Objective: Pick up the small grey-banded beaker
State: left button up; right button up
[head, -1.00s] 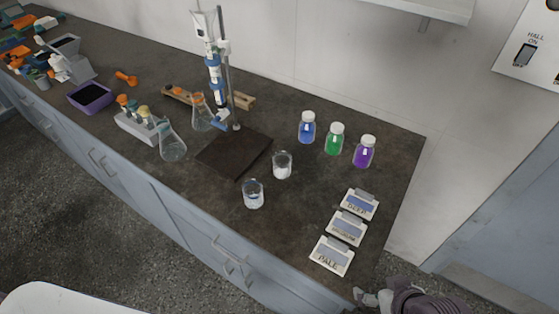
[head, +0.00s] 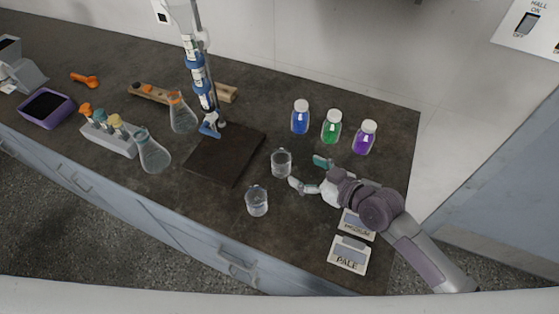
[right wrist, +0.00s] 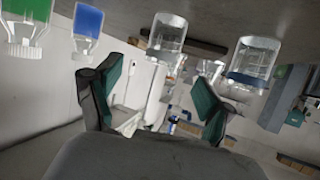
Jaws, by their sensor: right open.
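Two small clear beakers stand on the dark bench. The rear one (head: 281,163), by the corner of the burette stand's base, shows a pale grey band in the right wrist view (right wrist: 166,38). The front one (head: 257,202) shows a dark blue band in the right wrist view (right wrist: 249,66). My right gripper (head: 308,173) is open and empty, just right of the grey-banded beaker, its fingers pointing toward it without visible contact. Its spread green-padded fingers show in the right wrist view (right wrist: 158,90). My left gripper is not in view.
Blue (head: 300,117), green (head: 332,127) and purple (head: 364,138) bottles stand behind my right gripper. Label cards, including PALE (head: 349,256), lie under or near my right arm. The stand base (head: 225,157) and a flask (head: 153,153) are left of the beakers.

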aim_at(288, 163)
jog(key=x, duration=0.4)
jog(key=shift+w+a, duration=0.1)
jog(key=shift+w+a+f+p, duration=0.1)
jog(key=shift+w+a+p, duration=0.2)
jog(key=shift+a+p, duration=0.1)
jog(key=p+x, duration=0.1)
jog(key=x, duration=0.3)
jog(key=shift+a+f, duration=0.2)
jog(key=shift+a, duration=0.1)
jog(key=shift+d, duration=0.1)
jog(key=c, duration=0.4)
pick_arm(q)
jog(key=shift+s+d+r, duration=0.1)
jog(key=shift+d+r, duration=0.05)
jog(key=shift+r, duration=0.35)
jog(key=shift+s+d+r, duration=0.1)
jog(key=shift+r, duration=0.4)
pick_arm(e)
jog(key=c, duration=0.9)
